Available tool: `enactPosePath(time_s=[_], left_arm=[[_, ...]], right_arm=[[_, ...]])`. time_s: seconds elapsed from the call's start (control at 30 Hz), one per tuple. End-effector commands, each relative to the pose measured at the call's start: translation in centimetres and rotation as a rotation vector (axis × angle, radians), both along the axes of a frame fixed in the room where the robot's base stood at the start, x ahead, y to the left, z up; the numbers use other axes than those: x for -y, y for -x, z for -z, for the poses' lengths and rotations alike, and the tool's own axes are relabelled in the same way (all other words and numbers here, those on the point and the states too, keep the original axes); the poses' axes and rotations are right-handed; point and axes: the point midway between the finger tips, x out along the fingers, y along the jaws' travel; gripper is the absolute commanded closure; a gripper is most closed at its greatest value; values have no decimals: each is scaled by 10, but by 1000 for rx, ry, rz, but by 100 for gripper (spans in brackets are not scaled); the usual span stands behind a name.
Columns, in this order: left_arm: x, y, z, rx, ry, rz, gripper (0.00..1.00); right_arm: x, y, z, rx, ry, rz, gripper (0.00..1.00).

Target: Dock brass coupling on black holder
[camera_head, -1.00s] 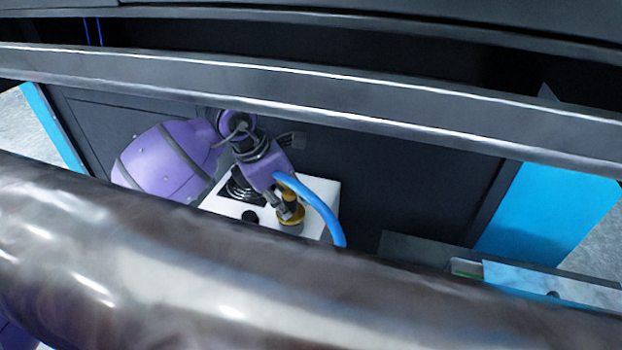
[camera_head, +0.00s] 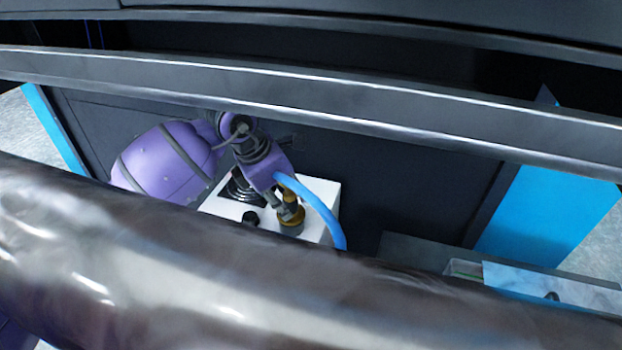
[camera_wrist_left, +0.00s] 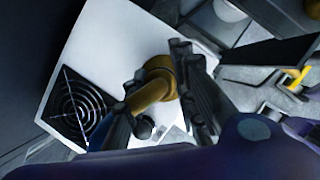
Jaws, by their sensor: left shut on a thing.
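My left gripper (camera_head: 280,203) reaches down over a white box (camera_head: 317,190). It is shut on the brass coupling (camera_head: 291,224), which has a blue hose (camera_head: 322,213) curving off to the right. In the left wrist view the coupling (camera_wrist_left: 153,92) is a brass elbow between the two dark fingers of my left gripper (camera_wrist_left: 155,95). A short black round piece (camera_head: 250,218), possibly the black holder, stands on the box left of the coupling. It also shows in the left wrist view (camera_wrist_left: 143,128). Whether the coupling touches the box is unclear. My right gripper is not in view.
A large shiny dark roll (camera_head: 230,275) crosses the foreground and hides the box's front. A grey metal bar (camera_head: 330,95) crosses behind and above. A black round grille (camera_wrist_left: 78,108) is on the box. A light blue tray-like part (camera_head: 545,285) is at right.

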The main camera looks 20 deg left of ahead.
Motion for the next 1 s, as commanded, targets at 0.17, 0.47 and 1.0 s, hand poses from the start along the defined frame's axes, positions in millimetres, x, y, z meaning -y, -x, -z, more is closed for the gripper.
enactPosePath(time_s=[0.17, 0.47, 1.0], left_arm=[[0, 0, 4, 0, 0, 0, 100], [0, 0, 10, 0, 0, 0, 100], [-1, 1, 8, -1, -1, 0, 67]], right_arm=[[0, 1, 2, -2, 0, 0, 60], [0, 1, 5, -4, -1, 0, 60], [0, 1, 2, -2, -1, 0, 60]])
